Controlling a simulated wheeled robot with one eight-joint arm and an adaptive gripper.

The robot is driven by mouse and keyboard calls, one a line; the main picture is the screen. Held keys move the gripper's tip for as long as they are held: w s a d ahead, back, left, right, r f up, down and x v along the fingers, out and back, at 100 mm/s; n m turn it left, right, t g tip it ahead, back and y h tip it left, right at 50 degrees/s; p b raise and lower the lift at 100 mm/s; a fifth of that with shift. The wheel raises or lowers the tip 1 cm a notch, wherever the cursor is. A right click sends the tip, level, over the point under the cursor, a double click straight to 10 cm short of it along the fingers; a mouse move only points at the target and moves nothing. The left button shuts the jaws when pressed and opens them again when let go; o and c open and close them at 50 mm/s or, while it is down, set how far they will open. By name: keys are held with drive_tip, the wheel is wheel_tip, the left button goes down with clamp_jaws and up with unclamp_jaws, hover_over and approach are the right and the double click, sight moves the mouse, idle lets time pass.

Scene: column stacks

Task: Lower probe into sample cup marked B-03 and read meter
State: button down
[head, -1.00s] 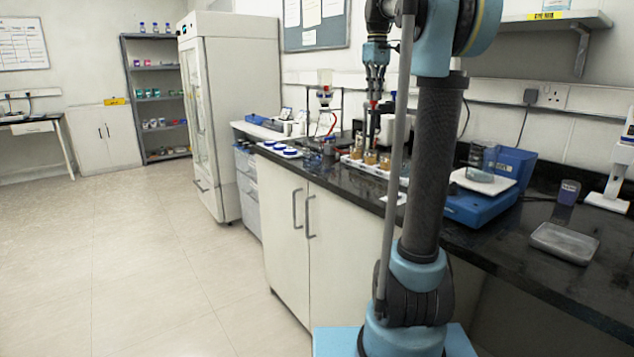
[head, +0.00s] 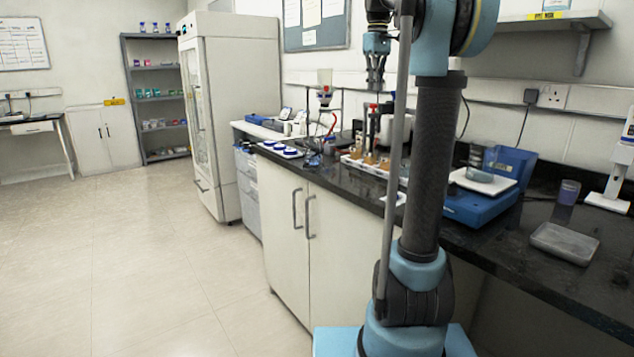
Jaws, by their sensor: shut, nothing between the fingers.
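Several small brown-filled cups (head: 369,159) stand in a white tray (head: 372,170) on the dark bench. Their labels are too small to read, so I cannot tell which is B-03. A slim dark upright piece with a red top (head: 373,112) rises above the cups and may be the probe. Its lower end is not clear. My gripper (head: 375,88) hangs fingers-down above it, shut and empty, with a small gap over the red top. Small devices with screens (head: 285,114) stand farther left; I cannot tell whether one is the meter.
My arm column hides part of the bench right of the cups. A blue balance (head: 482,204) carries a clear beaker (head: 481,164). A purple cup (head: 568,192) and a grey tray (head: 564,243) stand farther right. Blue-lidded dishes (head: 278,149) lie left. The floor is open.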

drive_tip(key=shift+r, duration=1.65)
drive_tip(key=shift+s, duration=0.1)
